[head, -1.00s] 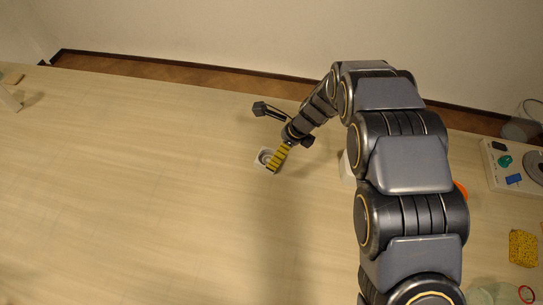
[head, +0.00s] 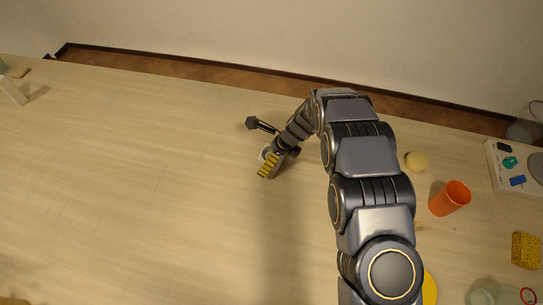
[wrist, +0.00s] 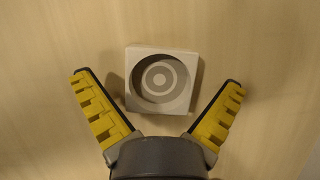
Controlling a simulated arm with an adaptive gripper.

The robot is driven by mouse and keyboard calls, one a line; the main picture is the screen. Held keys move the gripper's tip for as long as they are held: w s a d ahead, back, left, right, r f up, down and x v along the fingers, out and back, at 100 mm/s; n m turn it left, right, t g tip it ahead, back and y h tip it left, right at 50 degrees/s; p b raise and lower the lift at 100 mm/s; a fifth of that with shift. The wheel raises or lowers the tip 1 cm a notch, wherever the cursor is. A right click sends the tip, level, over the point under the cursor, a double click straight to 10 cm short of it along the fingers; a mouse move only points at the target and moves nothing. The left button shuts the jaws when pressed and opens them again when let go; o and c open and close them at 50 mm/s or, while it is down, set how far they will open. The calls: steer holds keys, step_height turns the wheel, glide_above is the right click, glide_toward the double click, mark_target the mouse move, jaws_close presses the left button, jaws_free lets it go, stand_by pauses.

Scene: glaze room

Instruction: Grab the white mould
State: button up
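The white mould (wrist: 160,107) is a square block with a round, ringed hollow, lying on the table. In the wrist view it sits between my gripper's two spread yellow fingers, with a gap on both sides. My gripper (wrist: 158,82) is open and holds nothing. In the head view the gripper (head: 269,166) points down over the mould, and only a pale bit of the mould (head: 263,154) shows beside the fingers. I cannot tell the height of the fingertips above the table.
The pale wooden table (head: 130,190) is clear around the mould and to the left. To the right are a pale yellow round thing (head: 416,161), an orange cup (head: 450,198), a yellow sponge (head: 525,250) and a white panel with coloured parts (head: 509,164).

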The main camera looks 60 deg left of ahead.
steer(key=c, duration=1)
